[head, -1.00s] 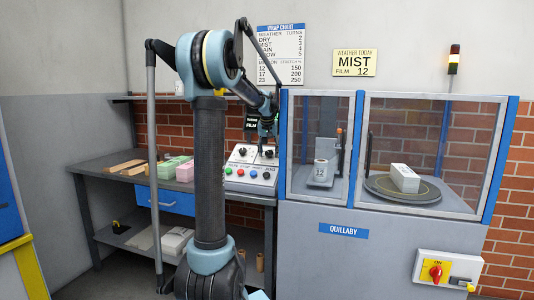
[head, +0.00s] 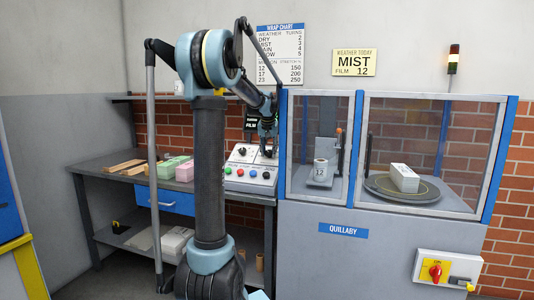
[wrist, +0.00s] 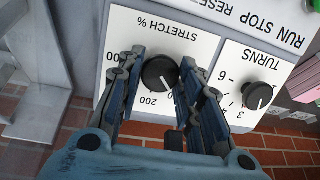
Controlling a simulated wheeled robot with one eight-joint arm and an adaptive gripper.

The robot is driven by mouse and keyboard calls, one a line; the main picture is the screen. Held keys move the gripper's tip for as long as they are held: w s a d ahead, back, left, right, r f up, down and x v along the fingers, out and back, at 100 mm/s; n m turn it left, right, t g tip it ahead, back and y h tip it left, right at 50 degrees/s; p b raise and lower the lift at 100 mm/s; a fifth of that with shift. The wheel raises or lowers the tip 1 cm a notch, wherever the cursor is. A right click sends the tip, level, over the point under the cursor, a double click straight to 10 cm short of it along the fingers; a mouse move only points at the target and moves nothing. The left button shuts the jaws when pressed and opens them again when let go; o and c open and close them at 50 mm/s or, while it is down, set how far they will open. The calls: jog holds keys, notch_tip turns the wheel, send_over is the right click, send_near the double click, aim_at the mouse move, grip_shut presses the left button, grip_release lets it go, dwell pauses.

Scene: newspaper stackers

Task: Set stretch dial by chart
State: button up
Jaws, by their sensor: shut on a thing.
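The stretch dial (wrist: 160,78), a black round knob, sits on a white plate marked "STRETCH %", upside down in the wrist view. My gripper (wrist: 163,62) has its two fingers on either side of the dial and is shut on it. A "200" shows below the dial; a number at left is partly covered, and a pale pointer mark faces down-right. In the head view my gripper (head: 268,143) is at the control panel (head: 249,176). The wrap chart (head: 281,55) lists film 12 with 150, 17 with 200, 23 with 250. The weather sign (head: 355,62) reads MIST, FILM 12.
The turns knob (wrist: 257,95) is close beside my right finger. Coloured buttons line the panel's front. The glazed wrapping machine (head: 345,235) stands right of the panel, with a white bundle (head: 405,178) on its turntable. Green and pink blocks lie on the bench (head: 90,168).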

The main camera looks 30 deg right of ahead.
jog(key=o, duration=1.1)
jog(key=shift+w+a, duration=0.1)
jog(key=shift+c, duration=0.2)
jog(key=v, duration=1.2)
jog(key=shift+f, duration=0.1)
